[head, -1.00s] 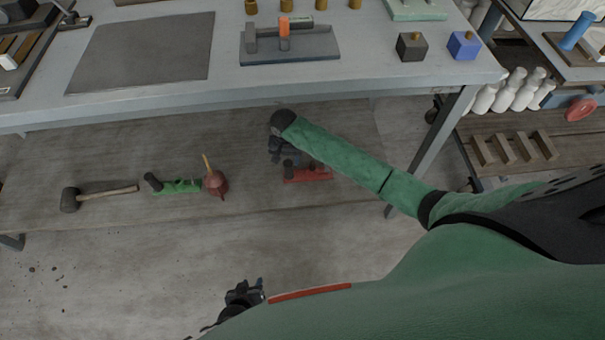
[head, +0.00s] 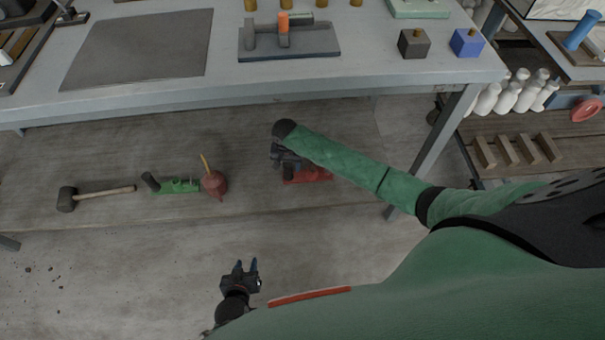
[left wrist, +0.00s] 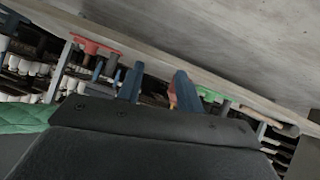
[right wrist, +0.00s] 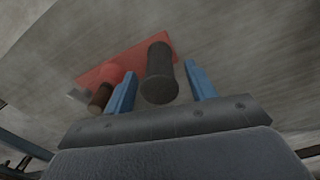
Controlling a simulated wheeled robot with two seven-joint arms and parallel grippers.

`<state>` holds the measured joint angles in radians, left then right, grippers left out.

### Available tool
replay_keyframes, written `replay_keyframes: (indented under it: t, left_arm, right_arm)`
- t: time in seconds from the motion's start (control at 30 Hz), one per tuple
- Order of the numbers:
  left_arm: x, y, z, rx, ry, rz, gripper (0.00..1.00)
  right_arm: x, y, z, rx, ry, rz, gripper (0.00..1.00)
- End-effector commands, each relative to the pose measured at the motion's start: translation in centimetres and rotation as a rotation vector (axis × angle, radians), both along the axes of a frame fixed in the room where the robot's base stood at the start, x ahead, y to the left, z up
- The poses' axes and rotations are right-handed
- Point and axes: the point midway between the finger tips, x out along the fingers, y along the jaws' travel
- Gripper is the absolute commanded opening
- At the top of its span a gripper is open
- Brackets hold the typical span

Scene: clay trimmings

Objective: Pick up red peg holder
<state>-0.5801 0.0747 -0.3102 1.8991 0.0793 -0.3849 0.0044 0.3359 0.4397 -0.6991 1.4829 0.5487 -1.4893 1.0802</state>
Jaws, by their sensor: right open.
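The red peg holder (head: 318,176) lies on the lower wooden shelf under the table, partly hidden by my right arm and gripper. In the right wrist view the red holder (right wrist: 130,62) has a thick dark upright peg (right wrist: 159,72) and a smaller brown peg (right wrist: 100,97). My right gripper (head: 284,166) is over the holder's left end. Its blue fingers (right wrist: 160,88) are apart, with the dark peg showing between them; contact is not visible. My left gripper (head: 246,267) is in front of the shelf, its fingers apart and nothing between them.
On the shelf to the left are a dark red plunger-like item (head: 214,183), a green holder (head: 176,186) and a mallet (head: 98,195). The tabletop (head: 365,70) is above the shelf, and a table leg (head: 440,140) stands right of my right forearm. The floor in front is mostly clear.

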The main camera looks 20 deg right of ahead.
Motion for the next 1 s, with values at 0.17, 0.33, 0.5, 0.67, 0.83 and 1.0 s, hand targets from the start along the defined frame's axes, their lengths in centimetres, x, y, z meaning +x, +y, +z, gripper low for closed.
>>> replay_keyframes:
  t: [0.17, 0.33, 0.5, 0.67, 0.83, 1.0]
  left_arm:
    - [1.7, -0.2, 2.2, -0.015, -0.079, 0.007, 0.36]
    - [2.5, -0.3, 3.4, -0.023, -0.12, 0.011, 0.36]
    - [2.6, -0.3, 3.7, -0.024, -0.128, 0.012, 0.36]
    - [2.6, -0.3, 3.7, -0.024, -0.128, 0.012, 0.36]
    - [2.6, -0.3, 3.7, -0.024, -0.127, 0.012, 0.36]
    - [2.6, -0.3, 3.7, -0.024, -0.126, 0.012, 0.36]
  right_arm:
    - [0.0, 0.0, -1.2, 0.0, 0.0, 0.001, 0.56]
    - [0.0, 0.0, -1.7, 0.0, 0.0, 0.0, 0.56]
    - [0.0, 0.0, -1.8, 0.0, 0.0, 0.0, 0.56]
    - [0.0, 0.0, -1.8, 0.0, 0.0, 0.0, 0.46]
    - [0.0, 0.0, -1.8, 0.0, 0.0, 0.0, 0.12]
    - [0.0, 0.0, -1.7, 0.0, -0.001, 0.0, 0.0]
